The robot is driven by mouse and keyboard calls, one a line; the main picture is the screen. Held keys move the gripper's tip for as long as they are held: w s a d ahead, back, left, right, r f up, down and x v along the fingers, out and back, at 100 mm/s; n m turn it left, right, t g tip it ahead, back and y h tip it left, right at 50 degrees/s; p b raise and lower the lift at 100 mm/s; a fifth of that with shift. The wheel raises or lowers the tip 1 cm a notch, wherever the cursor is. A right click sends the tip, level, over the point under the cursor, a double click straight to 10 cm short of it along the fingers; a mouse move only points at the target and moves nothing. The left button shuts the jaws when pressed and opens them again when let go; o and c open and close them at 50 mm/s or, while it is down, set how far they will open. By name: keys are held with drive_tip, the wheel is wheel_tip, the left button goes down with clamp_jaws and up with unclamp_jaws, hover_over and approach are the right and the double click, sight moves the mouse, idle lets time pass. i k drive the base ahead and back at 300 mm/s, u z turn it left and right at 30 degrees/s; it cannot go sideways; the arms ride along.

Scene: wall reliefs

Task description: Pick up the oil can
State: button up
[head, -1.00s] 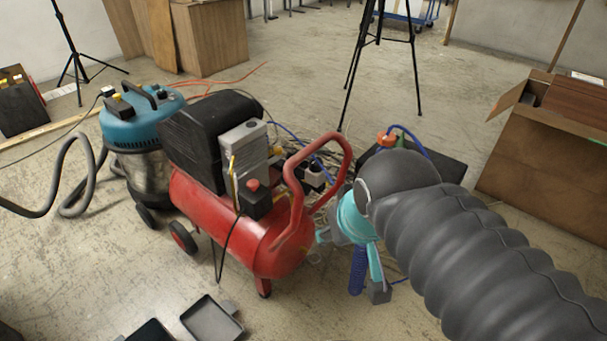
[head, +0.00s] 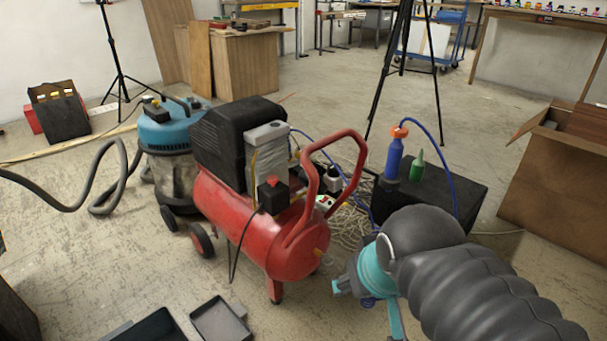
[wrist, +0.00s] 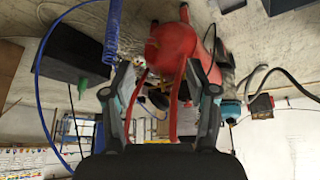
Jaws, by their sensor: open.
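No thing is plainly marked as the oil can. A small green bottle with a pointed spout (head: 417,167) stands on a black box (head: 455,193) right of the red compressor, and looks most like it. The green bottle also shows in the wrist view (wrist: 82,86), where the picture is upside down. My gripper (wrist: 163,105) is open and empty, its two fingers spread with the compressor beyond them. In the head view my gripper (head: 368,300) is in front of the box, partly hidden by my arm.
The red compressor (head: 285,245) with its handle stands just left of my gripper. A blue hose (head: 440,130) loops over the box, and a blue coil (wrist: 113,30) is close in the wrist view. A tripod (head: 405,60) stands behind, a cardboard box (head: 550,185) at right.

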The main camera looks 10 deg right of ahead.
sight(419, 166)
drive_tip(key=z, duration=0.4)
drive_tip(key=k, duration=0.45)
drive_tip(key=z, duration=1.2)
drive_tip(key=i, duration=1)
drive_tip(key=z, duration=0.15)
